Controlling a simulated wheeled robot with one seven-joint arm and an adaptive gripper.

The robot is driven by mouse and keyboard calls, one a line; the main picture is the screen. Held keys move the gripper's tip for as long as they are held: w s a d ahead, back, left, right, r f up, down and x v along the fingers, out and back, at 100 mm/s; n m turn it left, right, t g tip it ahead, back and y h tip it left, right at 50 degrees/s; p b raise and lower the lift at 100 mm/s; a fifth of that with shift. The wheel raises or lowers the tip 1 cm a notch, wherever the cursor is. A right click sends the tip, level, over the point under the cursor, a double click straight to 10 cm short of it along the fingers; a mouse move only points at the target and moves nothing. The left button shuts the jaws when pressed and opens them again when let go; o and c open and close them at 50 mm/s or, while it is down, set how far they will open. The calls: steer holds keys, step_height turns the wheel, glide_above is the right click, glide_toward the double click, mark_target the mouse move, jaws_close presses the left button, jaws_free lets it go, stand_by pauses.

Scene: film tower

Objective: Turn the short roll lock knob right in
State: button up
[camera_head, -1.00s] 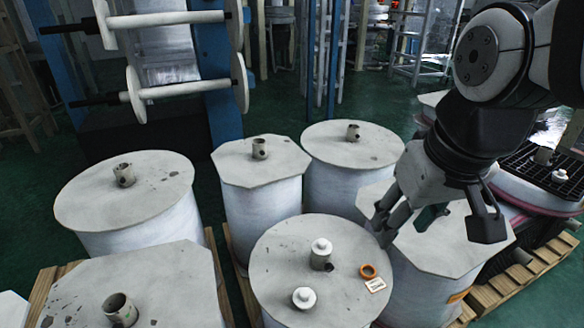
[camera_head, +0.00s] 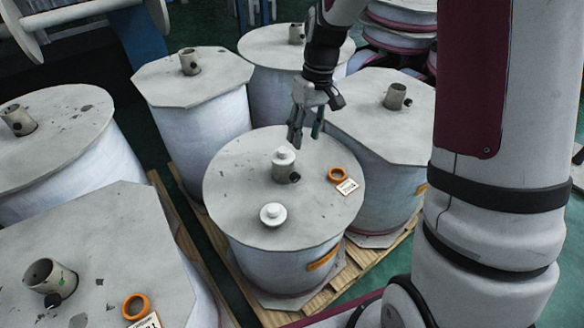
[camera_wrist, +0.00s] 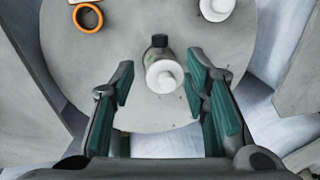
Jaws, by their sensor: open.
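A round-topped roll (camera_head: 235,190) stands in the middle of the head view. A short grey core tube capped with a white plug (camera_head: 283,157) rises from its top. A black lock knob (camera_head: 295,177) sticks out of the tube's side. In the wrist view the black knob (camera_wrist: 160,41) is beyond the white plug (camera_wrist: 163,77). My gripper (camera_head: 303,132) is above the roll's far part, pointing down, apart from the tube. In the wrist view my gripper (camera_wrist: 160,72) is open and empty, with the plug showing between its fingers.
A loose white cap (camera_head: 273,214), an orange ring (camera_head: 337,174) and a label (camera_head: 347,187) lie on the same roll top. Taller rolls crowd around, including an octagonal-topped one (camera_head: 375,125) at right with its own tube and black knob. A wooden pallet (camera_head: 335,285) lies below.

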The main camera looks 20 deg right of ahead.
mark_target(297, 176)
steer(key=f+b, duration=0.1)
steer(key=f, duration=0.3)
steer(key=a+f+b, duration=0.1)
steer(key=f, duration=0.4)
steer(key=a+f+b, duration=0.1)
steer(key=f, duration=0.3)
steer(key=shift+s+f, duration=0.25)
steer(key=shift+f, duration=0.15)
jaws_close()
